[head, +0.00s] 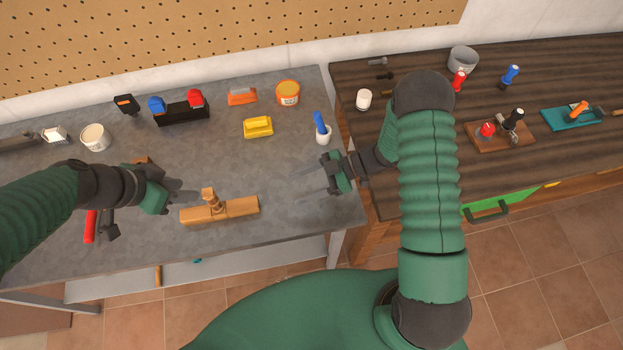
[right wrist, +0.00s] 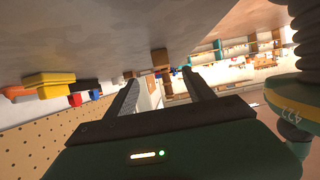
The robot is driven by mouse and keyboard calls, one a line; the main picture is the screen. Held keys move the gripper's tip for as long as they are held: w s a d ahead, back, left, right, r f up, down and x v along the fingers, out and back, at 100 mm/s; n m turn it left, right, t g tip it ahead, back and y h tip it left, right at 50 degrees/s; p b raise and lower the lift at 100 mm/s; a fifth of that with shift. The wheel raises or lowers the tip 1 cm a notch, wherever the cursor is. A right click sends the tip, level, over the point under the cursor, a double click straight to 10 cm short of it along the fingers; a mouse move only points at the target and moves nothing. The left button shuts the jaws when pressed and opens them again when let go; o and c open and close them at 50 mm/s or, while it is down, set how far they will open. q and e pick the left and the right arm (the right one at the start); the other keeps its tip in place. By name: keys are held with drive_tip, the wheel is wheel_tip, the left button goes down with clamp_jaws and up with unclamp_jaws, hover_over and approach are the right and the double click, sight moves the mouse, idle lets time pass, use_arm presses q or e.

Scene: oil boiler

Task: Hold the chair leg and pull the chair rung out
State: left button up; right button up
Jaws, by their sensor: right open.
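The wooden chair leg (head: 240,208) lies across the grey workbench in the head view. The short wooden rung (head: 209,197) stands in it, left of its middle. My left gripper (head: 188,190) is beside the leg's left end, its fingers apart and apparently holding nothing. My right gripper (head: 299,185) is open and empty to the right of the leg, its fingers pointing left towards it with a gap between. In the right wrist view the open fingers of my right gripper (right wrist: 160,74) frame a small brown wooden piece (right wrist: 160,57) farther off.
A yellow block (head: 257,127), an orange tub (head: 288,92) and a black holder (head: 181,112) stand farther back. A red-handled tool (head: 90,226) lies at left. Bench space right of the leg is clear.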

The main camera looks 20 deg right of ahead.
sight(258, 202)
drive_tip(key=x, duration=1.3)
drive_tip(key=shift+s+a+r, duration=0.1)
drive_tip(key=shift+a+r, duration=0.2)
drive_tip(key=shift+a+f, duration=0.2)
drive_tip(key=shift+a, duration=0.05)
use_arm(q)
drive_tip(key=shift+a, duration=0.3)
use_arm(e)
drive_tip(key=shift+d+f, duration=0.1)
drive_tip(key=shift+d, duration=0.2)
drive_tip(key=shift+a, duration=0.35)
drive_tip(key=c, duration=1)
clamp_jaws()
use_arm(q)
drive_tip(key=shift+a+f, duration=0.1)
drive_tip(key=shift+a, duration=0.25)
use_arm(e)
drive_tip(key=shift+d, duration=0.1)
use_arm(q)
drive_tip(key=shift+o, duration=0.3)
